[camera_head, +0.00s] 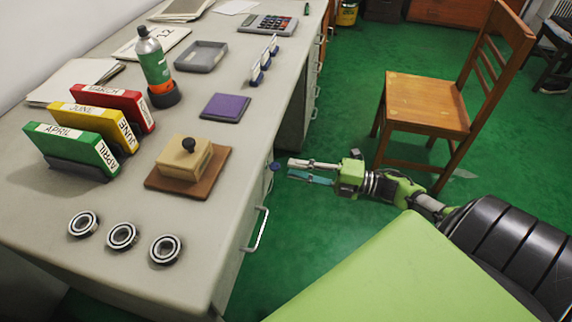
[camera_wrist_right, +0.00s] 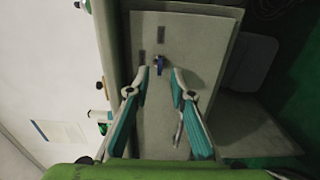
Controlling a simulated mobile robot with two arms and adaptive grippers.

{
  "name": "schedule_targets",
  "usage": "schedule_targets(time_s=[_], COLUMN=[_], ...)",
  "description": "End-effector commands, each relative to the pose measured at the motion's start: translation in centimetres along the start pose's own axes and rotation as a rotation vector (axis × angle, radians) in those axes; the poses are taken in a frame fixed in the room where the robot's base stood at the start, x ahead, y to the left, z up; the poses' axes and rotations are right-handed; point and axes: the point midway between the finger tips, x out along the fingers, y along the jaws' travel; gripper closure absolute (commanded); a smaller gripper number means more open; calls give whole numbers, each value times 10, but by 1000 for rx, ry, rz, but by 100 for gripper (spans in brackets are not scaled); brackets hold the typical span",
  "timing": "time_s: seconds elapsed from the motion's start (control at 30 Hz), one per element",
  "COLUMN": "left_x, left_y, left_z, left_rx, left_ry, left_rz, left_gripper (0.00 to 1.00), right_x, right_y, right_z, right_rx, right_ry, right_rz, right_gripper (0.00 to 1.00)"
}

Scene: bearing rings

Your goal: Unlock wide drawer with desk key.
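The desk key (camera_head: 275,166) has a blue head and sticks out of the desk's drawer front, above and behind the silver drawer handle (camera_head: 258,230). In the right wrist view the key (camera_wrist_right: 159,64) stands upright in the picture, between and just past my fingertips. My right gripper (camera_head: 289,170) points at the drawer front from the right, its fingertips close to the key. In the right wrist view its two teal fingers (camera_wrist_right: 162,72) are apart, with no visible contact with the key. The lock itself is too small to make out. My left gripper is not in view.
The grey desktop (camera_head: 215,235) holds three bearing rings (camera_head: 122,236), a stamp block (camera_head: 184,160), colored month binders (camera_head: 100,117), a bottle (camera_head: 153,62) and a purple pad (camera_head: 224,107). A wooden chair (camera_head: 428,100) stands behind my right arm. Green floor (camera_head: 330,225) is clear beside the drawers.

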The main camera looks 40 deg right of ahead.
Motion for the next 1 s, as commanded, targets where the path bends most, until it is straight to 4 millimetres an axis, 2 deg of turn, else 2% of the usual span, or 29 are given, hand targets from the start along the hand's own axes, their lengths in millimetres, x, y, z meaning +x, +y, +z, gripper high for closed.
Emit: schedule_targets(time_s=[0.03, 0.2, 0.4, 0.57, 1.0], left_x=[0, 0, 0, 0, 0], left_y=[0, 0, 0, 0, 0], left_z=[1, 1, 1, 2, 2], left_rx=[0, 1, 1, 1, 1], left_ry=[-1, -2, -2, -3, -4], left_rz=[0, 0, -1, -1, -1], left_gripper=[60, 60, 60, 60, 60], right_x=[-13, -48, -73, -79, -79], right_y=[-2, -2, -1, 0, 0], right_z=[0, 0, 0, 0, 0], right_rx=[2, 2, 0, 0, 0], right_ry=[-2, -2, -1, -1, -1], right_rz=[-5, -4, -2, -1, 0], right_gripper=[78, 78, 78, 78, 78])
